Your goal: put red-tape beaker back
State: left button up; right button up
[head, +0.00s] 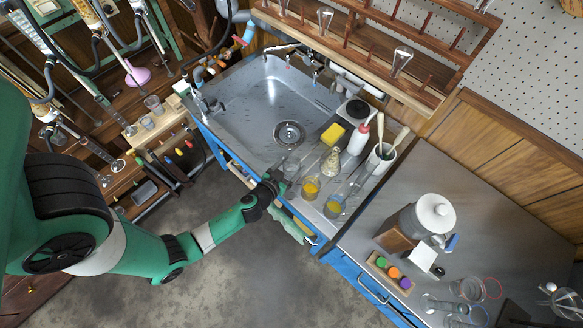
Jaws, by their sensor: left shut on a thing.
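My left gripper (279,180) is at the front edge of the sink counter, on the left of the glassware. It is shut on a clear glass beaker (291,166), which is partly hidden by the fingers. I cannot make out red tape on it at this size. Two beakers with yellow liquid stand to the right of the gripper, a nearer-left one (311,187) and one further right (334,207). My right gripper is not in view.
The steel sink (262,105) lies behind the gripper. A yellow sponge (332,134), a conical flask (331,162), a white bottle (358,138) and a brush pot (381,158) crowd the counter. The grey bench (480,215) at the right has clear room behind its jar.

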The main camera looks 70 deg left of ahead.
pick_arm(q)
jog(key=shift+f+b, duration=0.55)
jog(key=shift+f, duration=0.75)
jog(key=o, duration=1.5)
jog(key=shift+c, duration=0.2)
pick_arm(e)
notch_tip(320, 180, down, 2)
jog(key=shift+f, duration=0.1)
pick_arm(q)
jog(key=shift+r+p, duration=0.35)
jog(key=shift+p, duration=0.1)
jog(key=b+v, duration=0.1)
jog(key=v, duration=1.1)
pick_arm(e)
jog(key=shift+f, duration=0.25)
pick_arm(q)
jog(key=shift+f, duration=0.1)
